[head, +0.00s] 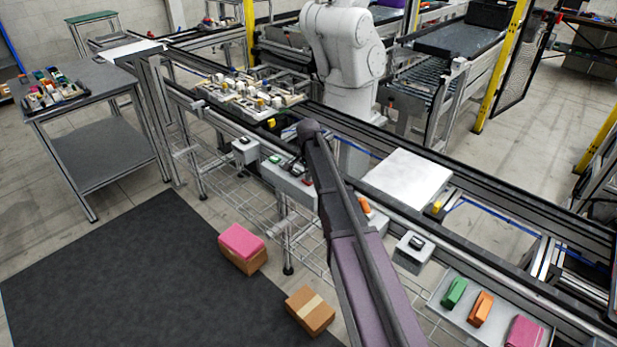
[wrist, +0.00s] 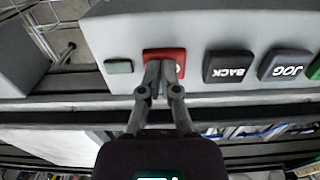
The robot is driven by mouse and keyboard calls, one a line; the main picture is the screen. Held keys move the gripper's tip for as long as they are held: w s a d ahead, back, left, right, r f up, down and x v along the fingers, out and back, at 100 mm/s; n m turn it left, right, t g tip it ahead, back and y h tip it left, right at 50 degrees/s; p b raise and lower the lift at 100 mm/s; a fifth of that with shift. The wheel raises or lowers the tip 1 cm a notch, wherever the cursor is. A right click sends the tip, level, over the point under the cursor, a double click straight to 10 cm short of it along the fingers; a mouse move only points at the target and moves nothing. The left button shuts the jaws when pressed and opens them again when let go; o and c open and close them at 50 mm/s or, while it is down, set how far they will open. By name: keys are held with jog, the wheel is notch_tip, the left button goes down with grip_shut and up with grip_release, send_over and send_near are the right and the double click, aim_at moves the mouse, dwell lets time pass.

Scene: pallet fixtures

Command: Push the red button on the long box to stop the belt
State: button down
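The long grey box (wrist: 205,22) fills the upper part of the wrist view, its buttons in a row. The red button (wrist: 151,53) is square and partly covered by my gripper (wrist: 163,68). The two fingertips are together, empty, and lie over the red button in the picture. I cannot tell whether they touch it or press it in. In the head view the long box (head: 288,184) is mounted along the belt's near side, and my arm hides part of it and the red button.
A small green button (wrist: 118,67) is left of the red one; the dark BACK (wrist: 228,67) and JOG (wrist: 284,66) buttons are to its right. The belt holds a fixture pallet (head: 248,94) and a white plate (head: 408,178). Smaller control boxes (head: 245,151) (head: 413,251) flank the long box.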

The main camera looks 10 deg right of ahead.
notch_tip(320, 180, up, 14)
jog(key=p, duration=1.3)
jog(key=shift+f+p, duration=0.2)
jog(key=shift+p, duration=0.1)
dwell(0.5)
jog(key=s+f+n+b, duration=0.1)
jog(key=s+n, duration=0.9)
jog(key=s, duration=1.9)
jog(key=shift+a+n, duration=0.25)
jog(key=shift+n, duration=0.15)
jog(key=shift+w, duration=0.1)
